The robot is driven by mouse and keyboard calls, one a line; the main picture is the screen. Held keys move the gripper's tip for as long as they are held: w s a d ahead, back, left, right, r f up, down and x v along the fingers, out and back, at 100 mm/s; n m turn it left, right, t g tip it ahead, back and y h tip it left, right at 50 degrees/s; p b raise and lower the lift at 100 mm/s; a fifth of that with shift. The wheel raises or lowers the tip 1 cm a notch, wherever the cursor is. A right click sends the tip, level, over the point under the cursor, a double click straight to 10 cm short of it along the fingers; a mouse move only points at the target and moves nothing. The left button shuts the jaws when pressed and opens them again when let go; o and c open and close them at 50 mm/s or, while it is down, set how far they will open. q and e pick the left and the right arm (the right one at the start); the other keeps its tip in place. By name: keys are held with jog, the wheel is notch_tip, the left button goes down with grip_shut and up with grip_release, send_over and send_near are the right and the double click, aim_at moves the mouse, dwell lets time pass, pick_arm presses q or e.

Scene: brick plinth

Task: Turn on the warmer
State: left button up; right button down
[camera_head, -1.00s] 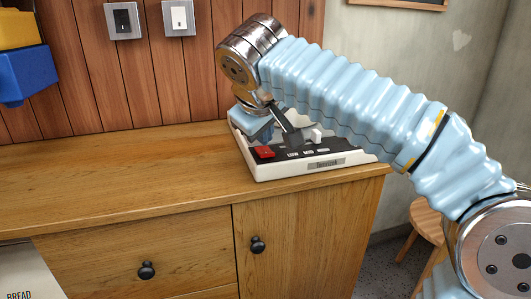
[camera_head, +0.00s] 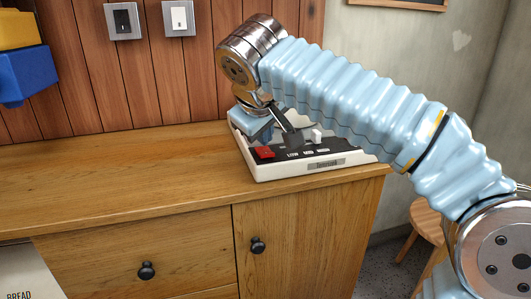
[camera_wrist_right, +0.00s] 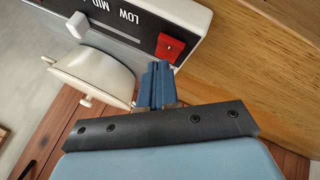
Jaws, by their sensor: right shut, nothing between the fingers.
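The warmer (camera_head: 290,170) is a white box with a black front panel on the right end of the wooden counter. A red switch (camera_head: 265,152) sits at the panel's left end and also shows in the wrist view (camera_wrist_right: 170,47). A white slider knob (camera_head: 316,135) stands along the panel, also in the wrist view (camera_wrist_right: 78,25), near the LOW and MID labels. My right gripper (camera_head: 266,134) is above the warmer, just behind the red switch. Its blue fingers (camera_wrist_right: 157,85) are shut and empty, with the tips close to the switch; contact is unclear. My left gripper is out of view.
A cream rounded part (camera_wrist_right: 95,72) lies beside my fingers. The counter (camera_head: 120,180) is clear left of the warmer. Two wall switches (camera_head: 179,18) are on the wood panelling. Blue and yellow bins (camera_head: 25,72) hang at the left. A stool (camera_head: 425,220) stands at the right.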

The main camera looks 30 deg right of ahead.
aim_at(263, 152)
jog(key=shift+f, duration=0.15)
dwell(0.3)
jog(key=shift+f, duration=0.3)
jog(key=shift+s+f+b, duration=0.1)
jog(key=shift+f+b, duration=0.25)
jog(key=shift+b, duration=0.2)
jog(key=shift+r, duration=0.15)
dwell(0.4)
jog(key=shift+r+p, duration=0.7)
jog(key=shift+p, duration=0.2)
jog(key=r+p, duration=0.2)
jog(key=shift+w+r+p, duration=0.25)
jog(key=shift+r+p, duration=0.05)
jog(key=shift+w+r, duration=0.2)
jog(key=shift+r, duration=0.65)
jog(key=shift+d+r, duration=0.1)
jog(key=shift+r, duration=0.2)
